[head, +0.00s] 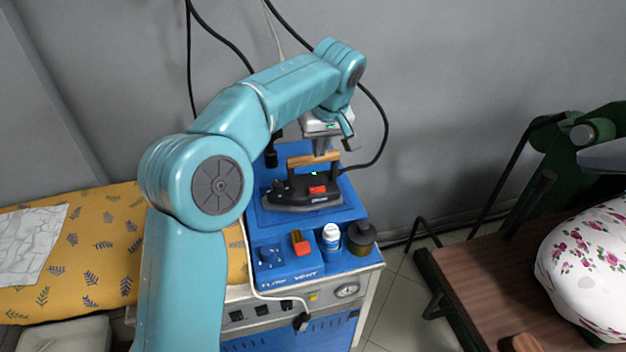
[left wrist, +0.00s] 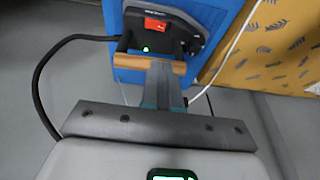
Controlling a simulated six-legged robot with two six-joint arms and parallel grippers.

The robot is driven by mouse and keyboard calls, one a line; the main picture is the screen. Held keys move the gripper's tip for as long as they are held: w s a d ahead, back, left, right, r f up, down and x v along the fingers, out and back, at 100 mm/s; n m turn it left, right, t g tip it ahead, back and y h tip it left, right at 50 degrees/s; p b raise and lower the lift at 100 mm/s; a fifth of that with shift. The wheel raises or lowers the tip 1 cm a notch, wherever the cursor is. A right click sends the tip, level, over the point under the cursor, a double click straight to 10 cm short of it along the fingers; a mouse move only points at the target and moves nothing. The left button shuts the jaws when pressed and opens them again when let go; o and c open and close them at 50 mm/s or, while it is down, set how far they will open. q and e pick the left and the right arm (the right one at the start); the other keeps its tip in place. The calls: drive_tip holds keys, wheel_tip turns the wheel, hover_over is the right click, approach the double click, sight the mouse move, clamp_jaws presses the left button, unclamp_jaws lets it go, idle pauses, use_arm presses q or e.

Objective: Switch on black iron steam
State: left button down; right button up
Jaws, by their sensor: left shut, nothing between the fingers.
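The black iron (head: 290,194) rests on the blue top of the steam unit (head: 355,203). It has a wooden handle (head: 300,160), a red switch (head: 317,189) on its side and a small lit green light. In the left wrist view the iron (left wrist: 186,36) shows its red switch (left wrist: 156,25) beyond the wooden handle (left wrist: 127,62). My left gripper (head: 325,152) is shut and empty, pointing down at the handle from behind. In the left wrist view its fingertips (left wrist: 161,66) overlap the handle; I cannot tell if they touch it. My right gripper is not in view.
A blue-and-white bottle (head: 331,238), a dark bottle (head: 361,238) and an orange-red switch (head: 299,242) are at the unit's front. Black cables hang by the wall. A yellow leaf-patterned board (head: 105,222) stands left, a brown table (head: 480,278) right.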

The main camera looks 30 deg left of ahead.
use_arm(q)
approach(311, 189)
drive_tip(key=x, duration=0.5)
drive_tip(key=shift+w+a, duration=0.2)
drive_tip(key=shift+w, duration=0.1)
drive_tip(key=shift+s+f, duration=0.1)
drive_tip(key=shift+f, duration=0.6)
drive_tip(key=shift+a+f+b, duration=0.1)
drive_tip(key=shift+f+b, duration=0.55)
drive_tip(key=shift+b, duration=0.05)
drive_tip(key=shift+s+r+p, duration=0.1)
drive_tip(key=shift+r+p, duration=0.25)
